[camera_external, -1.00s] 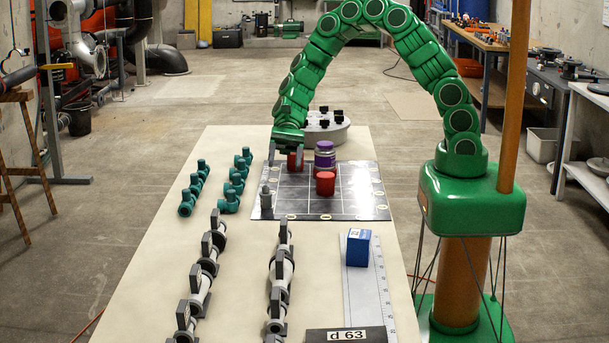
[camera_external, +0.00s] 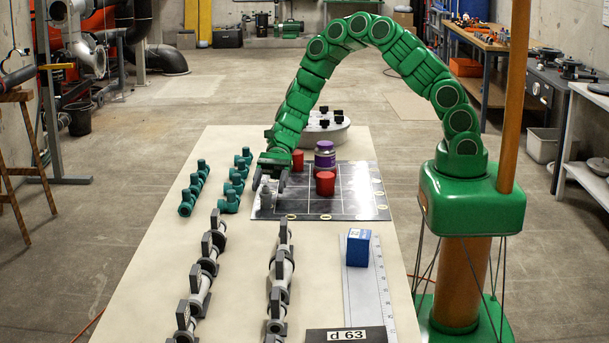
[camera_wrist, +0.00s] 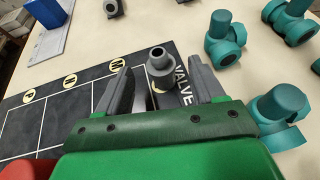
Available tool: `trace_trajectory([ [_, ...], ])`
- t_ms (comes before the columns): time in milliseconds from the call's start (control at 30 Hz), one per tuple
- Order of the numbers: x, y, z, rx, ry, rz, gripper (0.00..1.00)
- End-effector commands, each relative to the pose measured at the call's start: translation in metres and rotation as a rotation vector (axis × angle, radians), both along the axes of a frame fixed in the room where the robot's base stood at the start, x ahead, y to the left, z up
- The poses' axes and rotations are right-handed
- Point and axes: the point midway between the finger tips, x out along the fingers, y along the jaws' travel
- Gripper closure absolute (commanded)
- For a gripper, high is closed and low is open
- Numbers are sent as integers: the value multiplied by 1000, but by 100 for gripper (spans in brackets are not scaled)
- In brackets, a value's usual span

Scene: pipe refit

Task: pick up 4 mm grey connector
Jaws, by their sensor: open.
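A small grey connector (camera_external: 265,200) stands upright at the left edge of the dark gridded board (camera_external: 345,204). In the wrist view the connector (camera_wrist: 160,70) shows its round open top, close to the printed word VALVE. My gripper (camera_external: 269,180) is just above and beside it in the outside view. In the wrist view my gripper (camera_wrist: 161,82) is open, with one finger on each side of the connector in the picture and gaps between. I cannot tell whether the fingertips reach down to its level. Its lower part is partly hidden.
Teal fittings (camera_external: 229,200) stand close left of the board. Red cups (camera_external: 325,183) and a purple jar (camera_external: 324,155) stand on it. Grey valves (camera_external: 281,270), a blue block (camera_external: 358,248) and a ruler (camera_external: 370,285) lie nearer the camera. A round grey holder (camera_external: 335,136) is behind.

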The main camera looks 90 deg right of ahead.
Motion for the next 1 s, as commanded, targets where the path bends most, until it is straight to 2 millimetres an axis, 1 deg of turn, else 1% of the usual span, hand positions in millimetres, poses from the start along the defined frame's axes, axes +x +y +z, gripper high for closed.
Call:
trace_trajectory([
  [33, 0, 7, -3, 0, 1, 4, 32],
  [100, 3, 15, -7, 0, 1, 3, 32],
  [300, 6, 31, -14, -1, 0, 1, 32],
  [400, 7, 35, -16, -2, -1, 0, 32],
  [667, 7, 36, -16, -1, -1, 0, 32],
  [1000, 7, 36, -16, -1, -1, 0, 84],
])
